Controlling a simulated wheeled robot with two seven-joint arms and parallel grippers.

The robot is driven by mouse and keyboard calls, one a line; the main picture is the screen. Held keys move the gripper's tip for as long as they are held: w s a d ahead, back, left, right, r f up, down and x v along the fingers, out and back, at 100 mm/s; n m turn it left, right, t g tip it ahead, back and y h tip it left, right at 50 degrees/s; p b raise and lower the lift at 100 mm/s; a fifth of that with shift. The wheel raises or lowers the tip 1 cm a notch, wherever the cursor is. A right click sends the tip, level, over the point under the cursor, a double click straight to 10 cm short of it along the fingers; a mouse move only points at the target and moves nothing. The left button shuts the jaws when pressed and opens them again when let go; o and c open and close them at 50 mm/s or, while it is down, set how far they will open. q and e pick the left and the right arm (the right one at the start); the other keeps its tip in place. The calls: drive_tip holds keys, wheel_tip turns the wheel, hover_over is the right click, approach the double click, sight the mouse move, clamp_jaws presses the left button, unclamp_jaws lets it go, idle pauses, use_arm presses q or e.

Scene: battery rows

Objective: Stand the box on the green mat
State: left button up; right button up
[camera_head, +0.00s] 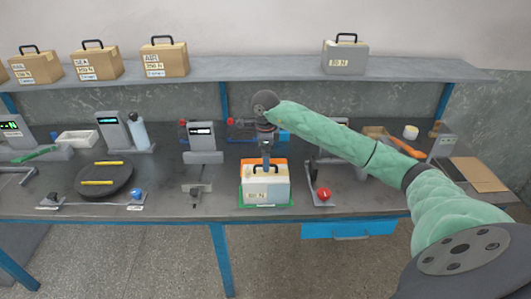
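The box (266,190) is pale cream with a label on its front and a dark handle on top. It is upright in the middle of the bench. Green edges of the mat (241,201) show around its base, and the box hides most of the mat. I cannot tell whether the box touches the mat or is slightly above it. My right gripper (266,161) points down at the handle from above. The fingers are too small to tell whether they are closed on it. My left gripper is not in view.
An orange patch (251,161) shows behind the box. A grey device (202,145) stands to its left, and a red ball-shaped knob (324,194) is close to its right. A dark round plate (104,178) lies farther left. Several boxes stand on the shelf (270,69) above.

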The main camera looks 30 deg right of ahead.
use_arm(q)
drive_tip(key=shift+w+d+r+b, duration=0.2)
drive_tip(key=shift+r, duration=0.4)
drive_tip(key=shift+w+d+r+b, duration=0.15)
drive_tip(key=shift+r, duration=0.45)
use_arm(e)
drive_tip(key=shift+r, duration=1.2)
drive_tip(key=shift+a+f, duration=0.1)
